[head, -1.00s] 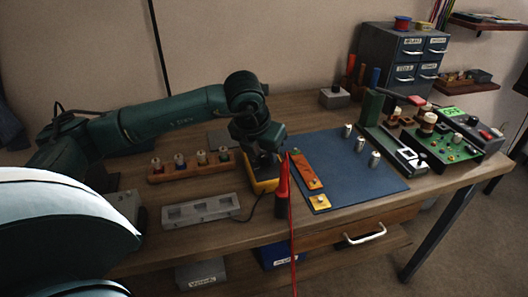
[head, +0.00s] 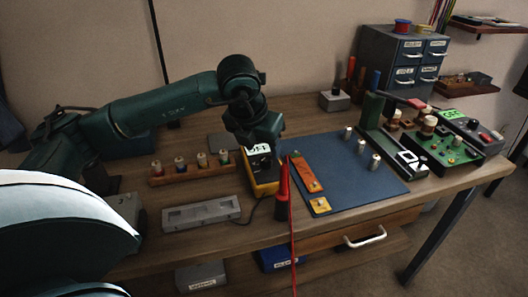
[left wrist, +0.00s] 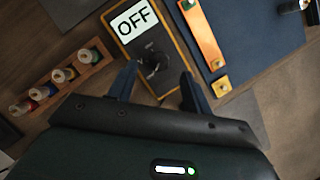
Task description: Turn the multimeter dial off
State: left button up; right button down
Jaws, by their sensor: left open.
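The multimeter (head: 264,185) has a yellow case and a dark face and rests on the bench, left of the blue mat. Its white display (head: 258,149) reads OFF, and the display also shows OFF in the left wrist view (left wrist: 134,20). The dark round dial (left wrist: 153,62) is on the face below the display; its exact pointer direction is hard to read. My left gripper (left wrist: 158,87) is open and empty, its fingers apart over the lower part of the multimeter and clear of the dial. In the head view its fingertips are hidden. My right gripper is not in view.
A red probe (head: 283,190) with a cable stands right of the multimeter. A wooden rack of knobs (head: 190,172) lies to the left, with a grey tray (head: 200,213) in front. Metal knobs stand on the blue mat (head: 350,180).

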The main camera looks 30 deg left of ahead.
pick_arm(q)
jog(key=v, duration=0.9)
jog(key=shift+r, duration=0.1)
